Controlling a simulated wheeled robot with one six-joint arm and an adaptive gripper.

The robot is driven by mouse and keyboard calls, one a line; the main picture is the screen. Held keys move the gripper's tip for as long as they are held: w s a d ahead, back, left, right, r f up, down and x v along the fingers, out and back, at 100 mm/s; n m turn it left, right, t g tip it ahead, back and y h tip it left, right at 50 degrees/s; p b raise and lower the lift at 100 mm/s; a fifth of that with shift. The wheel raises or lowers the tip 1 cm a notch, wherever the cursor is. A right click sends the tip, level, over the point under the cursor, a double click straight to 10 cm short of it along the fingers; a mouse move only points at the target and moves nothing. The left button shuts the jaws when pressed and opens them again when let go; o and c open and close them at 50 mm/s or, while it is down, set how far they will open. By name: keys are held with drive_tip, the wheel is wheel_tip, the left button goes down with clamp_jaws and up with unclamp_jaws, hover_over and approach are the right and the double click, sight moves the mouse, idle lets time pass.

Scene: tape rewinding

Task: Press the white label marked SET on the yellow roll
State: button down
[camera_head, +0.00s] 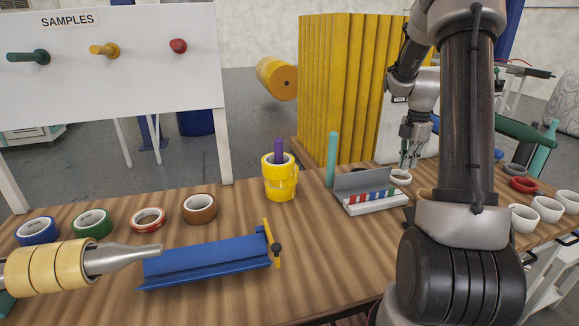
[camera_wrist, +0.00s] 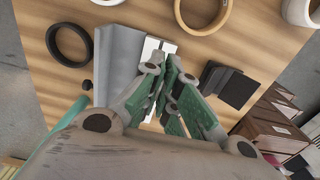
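A stack of yellow tape rolls (camera_head: 281,185) stands on the table around a purple peg. A larger yellow roll (camera_head: 277,79) shows behind the table, end face toward the yellow panels. I cannot make out a white SET label on either. My gripper (camera_head: 408,164) hangs at the right, above the table near the grey tray, well apart from both yellow rolls. In the wrist view my gripper (camera_wrist: 166,66) has its green-padded fingers close together with nothing seen between them. It points at the white strip of the tray; no yellow roll shows there.
The grey tray (camera_head: 361,182) with coloured strips sits right of the stack, beside a teal post (camera_head: 331,158). A blue holder (camera_head: 205,262) lies in front. Several tape rolls line the left; white rolls (camera_head: 523,218) stand right. A black block (camera_wrist: 238,88) is near my gripper.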

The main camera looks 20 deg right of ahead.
idle(0.4)
drive_tip(key=s+a+f+m+g+y, duration=0.1)
drive_tip(key=a+m+g+y, duration=0.15)
drive_tip(key=a+m, duration=1.15)
drive_tip(key=s+a+f+m+g+y, duration=0.1)
drive_tip(key=a+m+g, duration=0.35)
drive_tip(key=a, duration=1.75)
drive_tip(key=w+a+m+t+y, duration=0.1)
drive_tip(key=w+a+m+t, duration=0.1)
drive_tip(key=m+t, duration=0.6)
drive_tip(key=w+a+r+m+t+y, duration=0.1)
drive_tip(key=m+t, duration=0.6)
drive_tip(key=m, duration=0.9)
drive_tip(key=shift+w+a+r+t+y, duration=0.3)
drive_tip(key=shift+w+a+t+y, duration=0.2)
drive_tip(key=shift+a, duration=0.3)
